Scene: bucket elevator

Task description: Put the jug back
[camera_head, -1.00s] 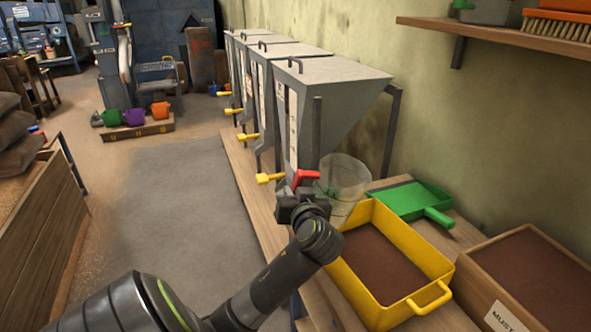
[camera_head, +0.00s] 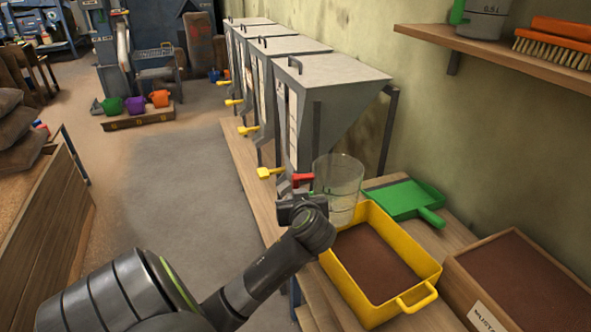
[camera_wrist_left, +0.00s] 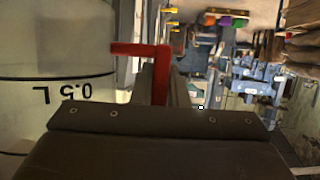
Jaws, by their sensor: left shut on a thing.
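A clear see-through jug (camera_head: 338,182) with a red handle (camera_head: 302,179) is in my left gripper (camera_head: 300,198). The gripper is shut on the handle, and the jug looks upright and empty. The jug is in front of the nearest grey hopper and appears above the far end of the yellow tray (camera_head: 428,279). In the left wrist view the jug wall (camera_wrist_left: 55,60) shows an upside-down "0.5 L" mark, and the red handle (camera_wrist_left: 150,49) rises beyond the gripper body. The fingertips are mostly hidden. My right gripper is not in view.
A wall shelf (camera_head: 520,60) at upper right holds a green-handled jug (camera_head: 484,20) and an orange brush (camera_head: 555,38). Grey hoppers (camera_head: 325,90) with yellow levers line the bench. A green dustpan (camera_head: 402,198) and a wooden box (camera_head: 525,280) stand right.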

